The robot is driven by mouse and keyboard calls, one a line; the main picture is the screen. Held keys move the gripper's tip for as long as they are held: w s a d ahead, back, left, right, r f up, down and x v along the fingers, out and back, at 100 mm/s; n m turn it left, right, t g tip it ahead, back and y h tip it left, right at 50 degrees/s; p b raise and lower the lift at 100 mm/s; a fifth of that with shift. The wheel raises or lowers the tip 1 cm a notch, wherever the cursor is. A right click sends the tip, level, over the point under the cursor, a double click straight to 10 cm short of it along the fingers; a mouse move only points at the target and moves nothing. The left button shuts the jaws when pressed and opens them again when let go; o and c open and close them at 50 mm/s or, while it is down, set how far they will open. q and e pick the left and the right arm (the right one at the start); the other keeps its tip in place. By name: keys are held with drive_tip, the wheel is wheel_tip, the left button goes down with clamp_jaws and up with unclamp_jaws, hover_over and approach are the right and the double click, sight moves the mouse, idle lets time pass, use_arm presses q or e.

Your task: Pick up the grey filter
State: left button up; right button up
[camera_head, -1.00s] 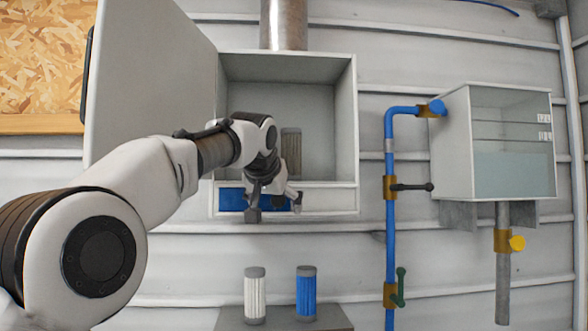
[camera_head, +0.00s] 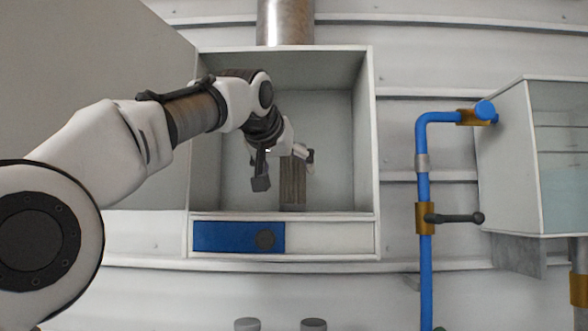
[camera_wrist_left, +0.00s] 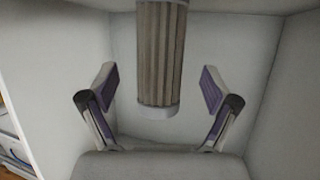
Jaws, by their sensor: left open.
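The grey filter (camera_head: 292,183) is a ribbed upright cylinder inside the open box on the wall, near the middle of its floor. My left gripper (camera_head: 285,170) is inside the box in front of the filter and hides part of it. In the left wrist view the filter (camera_wrist_left: 160,55) is between and beyond the two open fingers, with a gap on each side. The left gripper (camera_wrist_left: 159,92) is open and empty. My right gripper is not in view.
The box's walls (camera_head: 365,130) close in on both sides, and its open door (camera_head: 130,60) is at the left. A blue panel (camera_head: 225,237) is below the opening. A blue pipe (camera_head: 424,270) with a valve handle and a clear tank (camera_head: 560,150) are at the right. Two filter tops (camera_head: 313,324) show at the bottom.

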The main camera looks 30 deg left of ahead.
sight(288, 171)
use_arm(q)
drive_tip(key=p+x, duration=0.4)
drive_tip(key=x, duration=0.1)
drive_tip(key=shift+w+r, duration=0.2)
drive_tip(key=shift+w+a+f, duration=0.1)
drive_tip(key=shift+w+f, duration=0.1)
drive_tip(key=shift+f, duration=0.1)
drive_tip(key=shift+s, duration=0.45)
drive_tip(key=shift+s+r, duration=0.1)
drive_tip(key=shift+s, duration=0.05)
drive_tip(key=shift+c, duration=1.4)
drive_tip(key=shift+w, duration=0.25)
drive_tip(key=c, duration=1.1)
drive_tip(key=shift+c, duration=0.2)
